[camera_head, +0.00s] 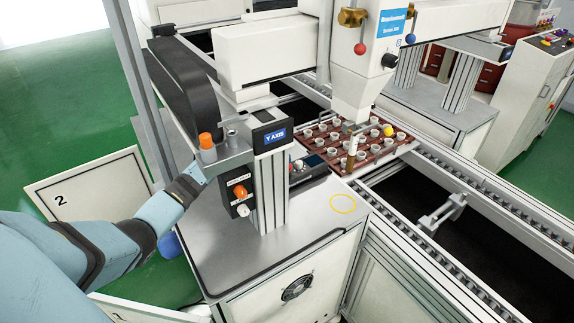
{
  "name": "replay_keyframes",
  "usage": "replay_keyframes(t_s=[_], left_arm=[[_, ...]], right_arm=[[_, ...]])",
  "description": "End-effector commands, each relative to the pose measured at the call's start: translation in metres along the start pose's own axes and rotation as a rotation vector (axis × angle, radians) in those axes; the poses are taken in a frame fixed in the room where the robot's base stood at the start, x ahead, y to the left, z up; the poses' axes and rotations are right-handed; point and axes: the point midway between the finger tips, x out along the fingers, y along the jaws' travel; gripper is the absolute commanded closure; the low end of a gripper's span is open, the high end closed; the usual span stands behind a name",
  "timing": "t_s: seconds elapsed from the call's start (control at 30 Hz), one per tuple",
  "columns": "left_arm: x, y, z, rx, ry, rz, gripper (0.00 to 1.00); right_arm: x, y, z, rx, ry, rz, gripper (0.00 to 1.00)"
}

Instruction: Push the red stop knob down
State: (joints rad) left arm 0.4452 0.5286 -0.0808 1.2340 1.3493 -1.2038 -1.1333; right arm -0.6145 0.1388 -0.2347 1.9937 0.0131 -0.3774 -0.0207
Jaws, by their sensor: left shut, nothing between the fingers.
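The stop knob (241,191), orange-red and round, is on the front of a small black control box (231,203). A white knob (243,211) sits below it, and each has a small pale label. My left arm comes in from the left, and my left gripper (230,158) is at the column, just above and left of the control box. It is shut and empty. Its fingertips are hard to make out against the grey column parts. I see no contact with the knob. My right gripper is not in view.
An orange-capped grey cylinder (207,147) stands close to my left wrist. The column (270,190) rises from a grey cabinet top (280,255), clear at its front. A tray of small pots (378,152) lies under the white hopper (357,85). Conveyor rails (450,185) run at right.

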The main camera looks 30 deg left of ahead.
Motion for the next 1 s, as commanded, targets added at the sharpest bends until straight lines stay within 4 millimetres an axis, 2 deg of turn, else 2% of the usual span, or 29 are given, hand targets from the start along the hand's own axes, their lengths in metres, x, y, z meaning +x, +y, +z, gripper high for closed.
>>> replay_keyframes(t_s=[0.7,1.0], left_arm=[[0.0057,0.0005,0.0082,-0.001,-0.002,0.001,1.0],[-0.0004,-0.0001,-0.0003,0.0,0.0,0.0,1.0]], right_arm=[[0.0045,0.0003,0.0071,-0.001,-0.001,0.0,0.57],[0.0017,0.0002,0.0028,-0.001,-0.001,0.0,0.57]])
